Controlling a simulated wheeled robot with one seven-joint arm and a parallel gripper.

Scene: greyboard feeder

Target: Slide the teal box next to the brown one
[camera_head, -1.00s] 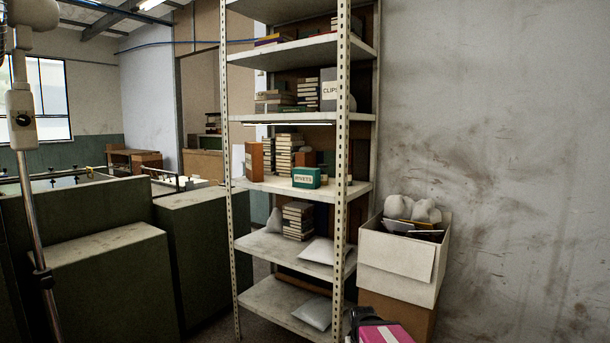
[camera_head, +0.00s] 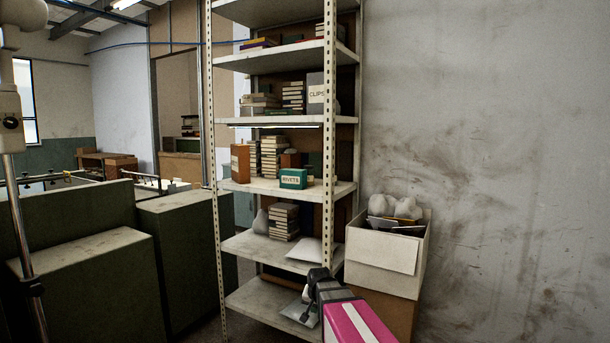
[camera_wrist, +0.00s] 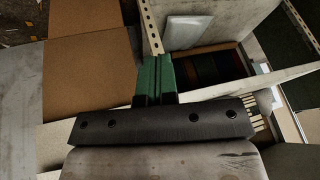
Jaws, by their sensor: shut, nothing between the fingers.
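The teal box (camera_head: 293,179), labelled RIVETS, stands near the front edge of the middle shelf in the head view. An upright orange-brown box (camera_head: 240,163) stands on the same shelf to its left, with a clear gap between them at the front. A darker brown box (camera_head: 291,160) shows partly behind the teal box. My gripper (camera_wrist: 156,62) shows in the wrist view with its green fingers together and empty. In the head view my arm's dark end is low, in front of the bottom shelves, well below the teal box. I do not make out either box in the wrist view.
The metal rack's perforated front posts (camera_head: 327,150) flank the shelves. A stack of books (camera_head: 272,157) stands behind the gap. A white carton (camera_head: 385,255) with stuff on top sits right of the rack. Dark green cabinets (camera_head: 185,255) stand at left.

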